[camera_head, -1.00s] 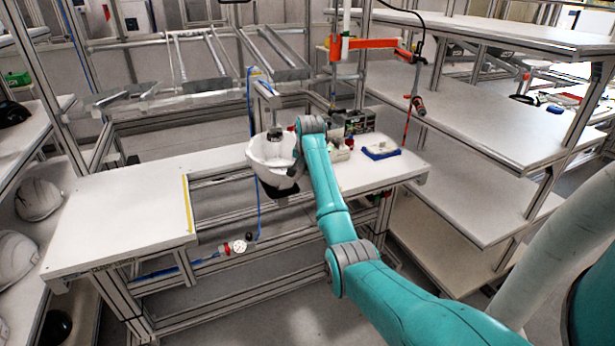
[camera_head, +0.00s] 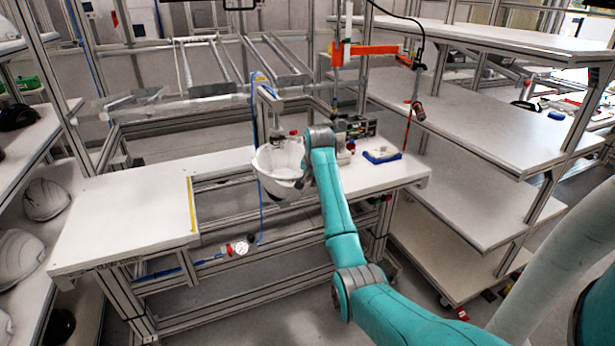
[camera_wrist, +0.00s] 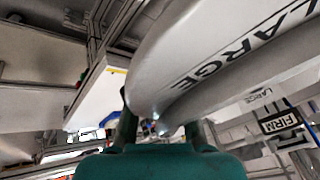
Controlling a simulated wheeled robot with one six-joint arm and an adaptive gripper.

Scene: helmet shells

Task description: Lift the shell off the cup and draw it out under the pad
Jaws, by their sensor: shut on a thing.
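The white helmet shell (camera_head: 276,181) is in the head view at the front edge of the bench, open side up and bowl-like. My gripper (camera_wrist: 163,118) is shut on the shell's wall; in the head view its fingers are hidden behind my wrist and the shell. In the wrist view the shell (camera_wrist: 190,55) fills the upper middle, with the word LARGE on it. The pad (camera_head: 280,133) on the upright press frame (camera_head: 268,102) is just above and behind the shell's far rim. The cup is hidden by the shell, so contact with it cannot be told.
The white bench top (camera_head: 125,215) is clear at left, with a yellow strip (camera_head: 191,204). Shelves (camera_head: 470,120) stand at right. Other helmet shells (camera_head: 45,199) lie on the left rack.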

